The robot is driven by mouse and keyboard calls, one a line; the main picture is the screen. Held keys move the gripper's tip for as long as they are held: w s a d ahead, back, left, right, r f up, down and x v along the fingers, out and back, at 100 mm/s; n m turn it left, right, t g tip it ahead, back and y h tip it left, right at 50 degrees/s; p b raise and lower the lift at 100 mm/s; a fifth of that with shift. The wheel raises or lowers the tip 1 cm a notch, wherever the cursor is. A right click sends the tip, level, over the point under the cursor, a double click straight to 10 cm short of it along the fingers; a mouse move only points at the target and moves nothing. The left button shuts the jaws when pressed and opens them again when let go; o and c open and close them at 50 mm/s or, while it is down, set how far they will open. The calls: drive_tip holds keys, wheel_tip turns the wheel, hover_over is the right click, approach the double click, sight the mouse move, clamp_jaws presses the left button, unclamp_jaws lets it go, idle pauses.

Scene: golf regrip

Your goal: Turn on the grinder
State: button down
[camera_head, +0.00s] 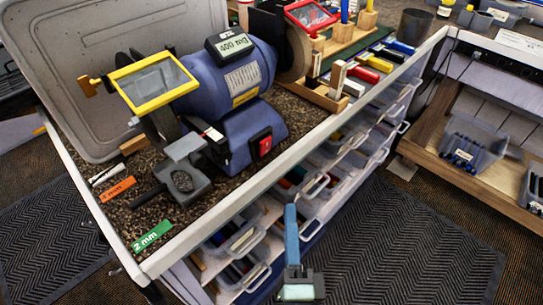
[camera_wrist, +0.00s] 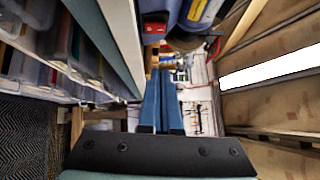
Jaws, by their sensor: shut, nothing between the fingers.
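The blue bench grinder (camera_head: 224,80) sits on the speckled top of a white drawer cabinet, and a red switch (camera_head: 264,145) in a dark frame is on the side of its base. In the wrist view, the red switch (camera_wrist: 155,27) shows near the top, left of the blue grinder body (camera_wrist: 197,12). My gripper (camera_head: 291,208) has blue fingers, which are shut and empty. It is in front of the cabinet, below the switch in the head view and clear of the grinder. In the wrist view, my gripper (camera_wrist: 163,74) shows its fingers side by side.
The cabinet's white front edge (camera_head: 300,143) lies between my gripper and the switch. Open clear drawers (camera_head: 240,240) with small parts are beside my gripper. A wooden shelf (camera_head: 460,175) with a parts bin (camera_head: 470,148) is at the right. The dark floor mat (camera_head: 410,255) is clear.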

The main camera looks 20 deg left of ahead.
drive_tip(key=w, duration=0.1)
drive_tip(key=p, duration=0.5)
approach(271, 141)
drive_tip(key=d+x, duration=0.1)
drive_tip(key=x, duration=0.4)
drive_tip(key=shift+w+a+r, duration=0.1)
drive_tip(key=shift+w+a, duration=0.25)
drive_tip(key=shift+a, duration=0.35)
